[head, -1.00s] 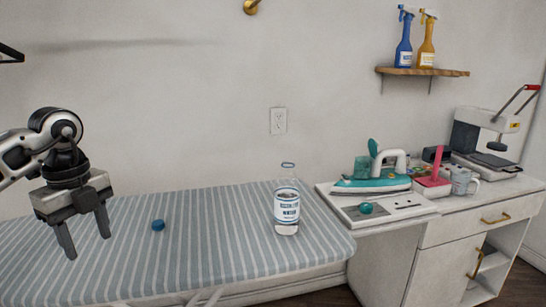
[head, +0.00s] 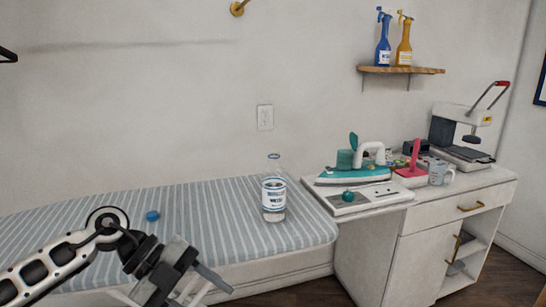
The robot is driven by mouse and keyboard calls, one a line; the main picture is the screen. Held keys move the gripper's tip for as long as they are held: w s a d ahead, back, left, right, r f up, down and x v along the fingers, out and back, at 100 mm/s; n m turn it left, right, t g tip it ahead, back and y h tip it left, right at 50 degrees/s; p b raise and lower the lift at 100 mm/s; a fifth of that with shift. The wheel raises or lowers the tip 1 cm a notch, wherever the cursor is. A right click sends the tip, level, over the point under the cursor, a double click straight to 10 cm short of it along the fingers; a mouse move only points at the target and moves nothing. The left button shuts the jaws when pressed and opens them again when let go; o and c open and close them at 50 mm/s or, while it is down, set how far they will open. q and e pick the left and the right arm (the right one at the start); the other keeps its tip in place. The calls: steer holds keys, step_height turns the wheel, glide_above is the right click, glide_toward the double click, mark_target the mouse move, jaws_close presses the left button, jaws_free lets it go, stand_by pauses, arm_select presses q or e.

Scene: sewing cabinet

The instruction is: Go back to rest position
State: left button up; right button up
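My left arm comes in from the lower left, and its gripper (head: 208,293) is low at the bottom edge, in front of the ironing board (head: 215,215). The gripper appears open, with nothing seen between its fingers; its lower part is close to the frame edge. A clear bottle (head: 273,190) with a white and blue label stands upright on the striped board, apart from the gripper. A small blue cap (head: 152,216) lies on the board to the left, beyond my arm. My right gripper is out of view.
A cabinet (head: 440,220) stands at the right. On it are a teal iron (head: 352,174), a mug (head: 441,172), a pink holder (head: 411,172) and a press machine (head: 463,133). Spray bottles stand on a wall shelf (head: 400,70). Floor (head: 500,285) shows at the lower right.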

arm_select(q)
steer(key=s+d+r+n+t+h, duration=0.15)
steer(key=s+d+h, duration=0.25)
steer(key=d+h, duration=0.4)
steer(key=a+f+n+t+y, duration=0.5)
steer(key=n+t, duration=0.3)
steer(key=n, duration=0.3)
steer(key=a+f+n+t+y, duration=0.2)
steer(key=f+n+t+y, duration=0.5)
steer(key=n, duration=0.4)
steer(key=s+a+f+n+g+y, duration=0.3)
steer(key=s+a+f+g, duration=0.1)
steer(key=s+f, duration=0.6)
steer(key=shift+f, duration=0.45)
